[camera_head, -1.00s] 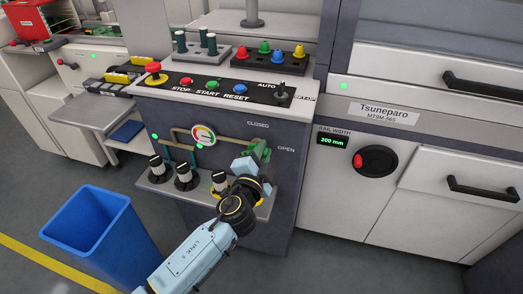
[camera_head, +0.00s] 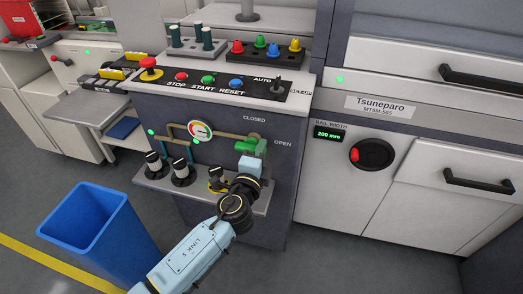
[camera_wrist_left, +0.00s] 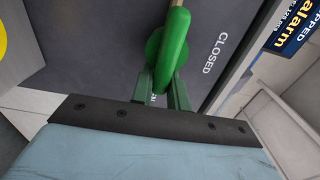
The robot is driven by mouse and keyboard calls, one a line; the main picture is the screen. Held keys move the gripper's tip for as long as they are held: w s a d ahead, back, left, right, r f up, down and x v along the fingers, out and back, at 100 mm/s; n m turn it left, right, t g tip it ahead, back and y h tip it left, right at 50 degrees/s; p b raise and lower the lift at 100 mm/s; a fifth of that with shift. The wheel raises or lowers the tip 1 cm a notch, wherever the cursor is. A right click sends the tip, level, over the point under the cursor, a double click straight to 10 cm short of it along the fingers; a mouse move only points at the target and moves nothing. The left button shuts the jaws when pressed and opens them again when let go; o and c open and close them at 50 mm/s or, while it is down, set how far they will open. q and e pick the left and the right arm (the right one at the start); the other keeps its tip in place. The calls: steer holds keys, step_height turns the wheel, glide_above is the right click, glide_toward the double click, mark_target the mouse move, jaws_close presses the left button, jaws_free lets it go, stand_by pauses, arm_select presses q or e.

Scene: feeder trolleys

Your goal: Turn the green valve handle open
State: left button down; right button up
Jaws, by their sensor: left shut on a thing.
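The green valve handle (camera_head: 262,144) is on the brown pipe on the dark front of the machine, below the word CLOSED and left of the word OPEN. My left gripper (camera_head: 250,155) reaches it from below and is shut on it. In the left wrist view the green handle (camera_wrist_left: 173,45) comes down between the two fingers of my left gripper (camera_wrist_left: 162,85). The word CLOSED is to its right there. The fingers hide part of the handle, so its exact angle is hard to tell. My right gripper is not in view.
A round gauge (camera_head: 199,131) is on the pipe left of the valve. Several black knobs (camera_head: 181,168) stand on the ledge (camera_head: 262,203) below. A control panel (camera_head: 219,84) with buttons is above. A blue bin (camera_head: 98,222) stands on the floor at left.

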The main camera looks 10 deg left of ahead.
arm_select(q)
steer(key=shift+a+f, duration=0.3)
steer(key=shift+a, duration=0.15)
steer(key=c, duration=1.4)
jaws_free()
steer(key=shift+a+r, duration=0.1)
steer(key=shift+o, duration=0.2)
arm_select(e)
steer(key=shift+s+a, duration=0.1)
arm_select(q)
steer(key=shift+d+r, duration=0.1)
steer(key=shift+d, duration=0.15)
steer(key=shift+s, duration=0.4)
steer(key=s, duration=1.2)
steer(key=shift+s+a, duration=0.2)
steer(key=shift+s, duration=0.1)
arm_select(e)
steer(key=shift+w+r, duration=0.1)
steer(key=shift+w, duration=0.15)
